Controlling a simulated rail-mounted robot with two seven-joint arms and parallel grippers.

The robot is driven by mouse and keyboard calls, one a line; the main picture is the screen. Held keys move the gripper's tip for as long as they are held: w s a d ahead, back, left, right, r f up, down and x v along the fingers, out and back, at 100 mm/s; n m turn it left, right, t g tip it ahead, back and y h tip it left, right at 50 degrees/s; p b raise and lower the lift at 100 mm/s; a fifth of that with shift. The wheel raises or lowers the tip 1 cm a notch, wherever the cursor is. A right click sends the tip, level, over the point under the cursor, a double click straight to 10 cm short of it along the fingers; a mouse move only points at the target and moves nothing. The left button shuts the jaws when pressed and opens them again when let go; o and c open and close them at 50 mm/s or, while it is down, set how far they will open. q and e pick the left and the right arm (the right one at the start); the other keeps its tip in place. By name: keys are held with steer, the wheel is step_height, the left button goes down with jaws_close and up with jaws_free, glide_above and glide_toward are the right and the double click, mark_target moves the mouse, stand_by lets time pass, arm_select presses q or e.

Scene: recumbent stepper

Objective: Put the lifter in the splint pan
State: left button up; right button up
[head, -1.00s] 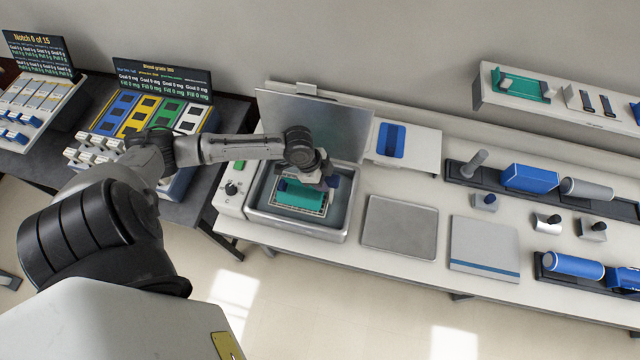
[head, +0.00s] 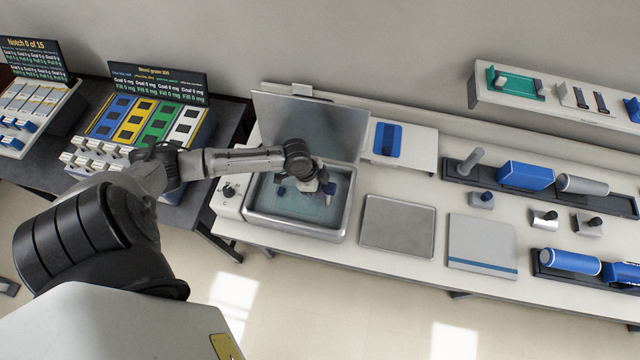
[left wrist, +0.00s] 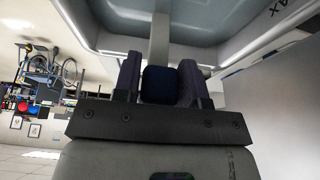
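The splint pan (head: 341,224) is a grey metal basin of cloudy bluish water with its lid raised behind it. My left gripper (head: 328,188) reaches over the right part of the pan, low near the water. In the left wrist view its two fingers are shut on the dark blue knob of the lifter (left wrist: 160,87), whose grey stem runs away from the knob into the basin. The rest of the lifter shows only faintly under the water in the head view. A small dark blue knob (head: 282,190) also shows over the pan's left part. My right gripper is out of view.
A control box with a dial (head: 229,192) adjoins the pan on the left. A grey tray (head: 398,226) and a pale board (head: 482,243) lie to the right. A white stand with a blue pad (head: 389,141) is behind. Blue and grey rollers sit farther right.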

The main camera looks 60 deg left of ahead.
arm_select(q)
steer(key=o, duration=0.3)
steer(key=shift+o, duration=0.2)
steer(key=v, duration=1.2)
steer(key=s+d+f+n+y, duration=0.2)
steer(key=s+d+n, duration=0.5)
steer(key=s+d, duration=0.7)
steer(key=shift+d+f+y, duration=0.35)
steer(key=shift+d+y, duration=0.25)
steer(key=shift+d, duration=1.05)
steer(key=shift+s, duration=0.1)
